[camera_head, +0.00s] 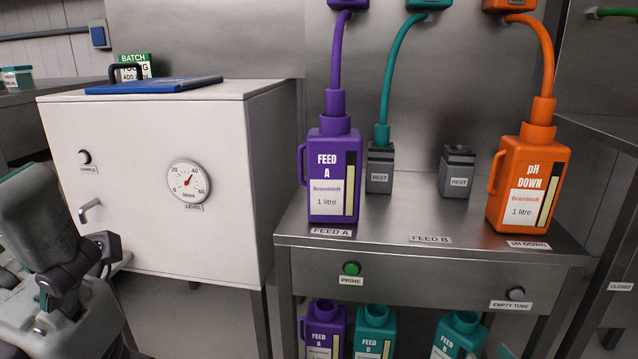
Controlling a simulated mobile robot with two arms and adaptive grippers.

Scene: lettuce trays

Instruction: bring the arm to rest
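Part of my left arm (45,225) shows at the left edge, folded upright in front of the white tank. I see no gripper fingers on it. My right arm and its gripper are out of view. The purple FEED A bottle (334,178) stands upright on the steel bench, with a purple tube in its neck. The orange pH DOWN bottle (528,180) stands upright at the right, with an orange tube in its neck. The teal tube (393,75) ends in the left grey REST holder (380,168). The right REST holder (457,172) is empty. No bottle stands at the FEED B label (430,239).
The white tank (150,170) has a LEVEL dial (188,182) and a blue lid (153,85). The steel bench (400,220) has a green PRIME button (351,268) and a grey EMPTY TURE button (516,293). One purple bottle (324,330) and two teal bottles (375,330) are below.

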